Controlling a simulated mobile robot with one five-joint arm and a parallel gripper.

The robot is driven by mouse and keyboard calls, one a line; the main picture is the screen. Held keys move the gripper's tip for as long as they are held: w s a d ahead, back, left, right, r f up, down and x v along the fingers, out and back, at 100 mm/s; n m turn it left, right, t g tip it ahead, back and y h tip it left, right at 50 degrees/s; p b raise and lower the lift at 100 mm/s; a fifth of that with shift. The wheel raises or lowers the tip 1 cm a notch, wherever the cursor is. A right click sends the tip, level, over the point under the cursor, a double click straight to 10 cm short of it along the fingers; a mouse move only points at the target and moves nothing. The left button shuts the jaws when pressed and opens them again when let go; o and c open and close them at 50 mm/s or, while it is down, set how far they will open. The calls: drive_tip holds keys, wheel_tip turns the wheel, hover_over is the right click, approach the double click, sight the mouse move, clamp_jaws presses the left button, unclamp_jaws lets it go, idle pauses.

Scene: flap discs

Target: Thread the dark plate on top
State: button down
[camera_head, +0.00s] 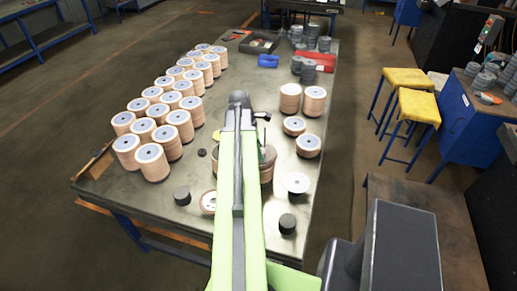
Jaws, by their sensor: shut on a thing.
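My arm reaches up the middle of the picture over the table, and its dark wrist end (239,98) hides most of my gripper (262,117). The fingertips are hidden behind the arm. A stack of brown discs (266,174) stands on the table right behind my arm, partly covered by it. A dark, flat surface, seemingly the dark plate (268,154), shows at the top of this stack beside the arm. I cannot tell whether it rests on the stack or hangs just above it. A thin upright post shows above it.
Many tan disc stacks (160,134) fill the table's left side. Shorter stacks (308,146) stand at the right. Small black cylinders (182,196) (287,223) stand near the front. Grey stacks, a red bin (318,61) and a black tray (260,42) are at the back.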

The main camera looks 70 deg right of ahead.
drive_tip(key=shift+f+b, duration=0.6)
drive_tip(key=shift+f, duration=0.2)
drive_tip(key=c, duration=0.6)
unclamp_jaws()
drive_tip(key=shift+r, duration=0.1)
drive_tip(key=p+v, duration=1.7)
drive_tip(key=shift+r, duration=0.1)
